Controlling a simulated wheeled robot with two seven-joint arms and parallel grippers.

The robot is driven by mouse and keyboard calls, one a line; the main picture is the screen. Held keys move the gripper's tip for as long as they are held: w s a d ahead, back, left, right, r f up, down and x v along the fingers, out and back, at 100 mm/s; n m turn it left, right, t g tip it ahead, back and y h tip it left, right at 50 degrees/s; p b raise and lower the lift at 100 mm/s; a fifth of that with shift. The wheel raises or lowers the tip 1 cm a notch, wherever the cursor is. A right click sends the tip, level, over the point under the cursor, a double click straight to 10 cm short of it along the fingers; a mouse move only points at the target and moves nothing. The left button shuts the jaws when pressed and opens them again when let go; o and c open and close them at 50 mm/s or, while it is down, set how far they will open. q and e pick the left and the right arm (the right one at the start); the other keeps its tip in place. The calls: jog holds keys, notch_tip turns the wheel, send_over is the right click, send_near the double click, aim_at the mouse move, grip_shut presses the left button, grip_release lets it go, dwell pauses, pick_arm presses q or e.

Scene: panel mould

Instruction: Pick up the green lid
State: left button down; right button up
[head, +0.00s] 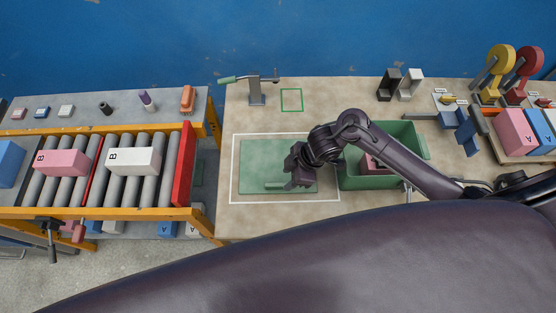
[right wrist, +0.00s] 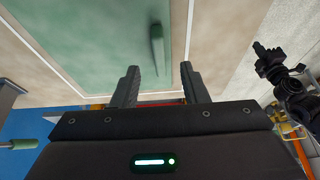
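The green lid (head: 262,154) lies flat inside a white-outlined rectangle on the worktop, left of the green box. Its raised bar handle (head: 275,186) is near its front edge. My right gripper (head: 291,182) is over the front right part of the lid, near the handle. In the right wrist view the two fingers (right wrist: 160,82) are apart with nothing between them. The handle (right wrist: 157,44) shows ahead of the gap, and the lid (right wrist: 110,45) fills much of the background. A dark arm, apparently my left gripper (right wrist: 265,58), shows at the right of that view; its fingers are unclear.
The open green box (head: 385,182) right of the lid holds a pinkish block, partly behind my right arm. A toggle clamp (head: 256,92) stands behind the lid. A roller conveyor (head: 126,190) with blocks is at left. Worktop left of the clamp and lid is bare.

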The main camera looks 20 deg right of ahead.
aim_at(279, 184)
jog(key=shift+a+f+p, duration=0.45)
jog(key=shift+a+f, duration=0.45)
jog(key=shift+f, duration=0.25)
jog(key=shift+w+a+f, duration=0.15)
jog(key=shift+w+f, duration=0.1)
jog(key=shift+f, duration=0.35)
jog(key=shift+w+a+f, duration=0.1)
jog(key=shift+w+f, duration=0.1)
jog(key=shift+f, duration=0.4)
jog(key=shift+a+f, duration=0.15)
jog(key=shift+f, duration=0.2)
pick_arm(q)
jog(key=shift+s+a+r, duration=0.3)
jog(key=shift+s+r, duration=0.2)
jog(key=shift+s, duration=0.3)
pick_arm(e)
jog(key=shift+r, duration=0.1)
grip_shut()
